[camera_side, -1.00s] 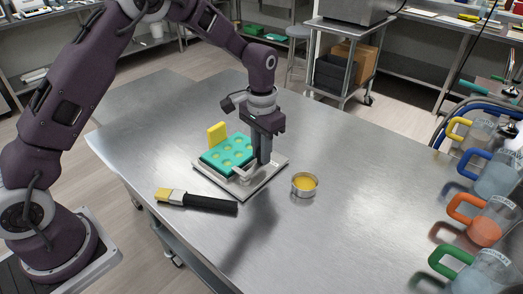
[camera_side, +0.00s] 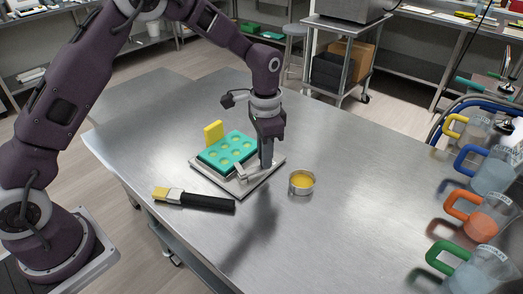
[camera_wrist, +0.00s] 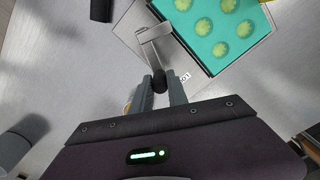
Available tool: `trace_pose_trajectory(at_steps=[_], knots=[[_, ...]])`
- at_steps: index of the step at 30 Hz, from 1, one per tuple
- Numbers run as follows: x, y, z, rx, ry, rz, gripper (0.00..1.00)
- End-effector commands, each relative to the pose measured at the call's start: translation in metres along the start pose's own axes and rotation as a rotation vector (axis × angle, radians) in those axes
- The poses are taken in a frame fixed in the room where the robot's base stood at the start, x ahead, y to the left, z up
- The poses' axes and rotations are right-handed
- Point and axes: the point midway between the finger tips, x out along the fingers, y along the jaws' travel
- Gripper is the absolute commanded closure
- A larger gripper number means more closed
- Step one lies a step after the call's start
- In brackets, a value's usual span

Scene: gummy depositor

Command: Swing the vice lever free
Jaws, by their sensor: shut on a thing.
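The vice lever is a thin grey arm (camera_wrist: 174,55) with a black knob (camera_wrist: 159,82) at its end, joined to a light metal bar (camera_wrist: 154,33) at the edge of the base plate (camera_side: 226,183). My gripper (camera_side: 266,163) points down at the plate's right side. In the wrist view my gripper (camera_wrist: 160,88) is shut on the black knob, one finger on each side. The lever's bar (camera_side: 240,171) shows beside the teal mould (camera_side: 223,157), but the fingers hide the knob in the side view. The mould, with several round yellowish-green cavities, sits on the plate.
A yellow block (camera_side: 214,132) stands behind the mould. A black-handled brush (camera_side: 195,200) lies in front of the plate. A small round tin of yellow stuff (camera_side: 302,182) stands close right of my gripper. Jugs with coloured handles (camera_side: 468,208) line the far right; the table between is clear.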

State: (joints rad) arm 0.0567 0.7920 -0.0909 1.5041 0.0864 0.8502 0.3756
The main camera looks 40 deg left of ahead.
Motion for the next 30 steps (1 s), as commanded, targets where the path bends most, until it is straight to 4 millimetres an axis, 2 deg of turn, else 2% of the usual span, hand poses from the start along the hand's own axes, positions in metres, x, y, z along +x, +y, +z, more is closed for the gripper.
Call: trace_pose_trajectory(at_steps=[15, 30], knots=[[-0.002, 0.028, 0.001, 0.449, 0.004, -0.002, 1.0], [-0.002, 0.039, 0.005, 0.65, 0.004, -0.002, 1.0]])
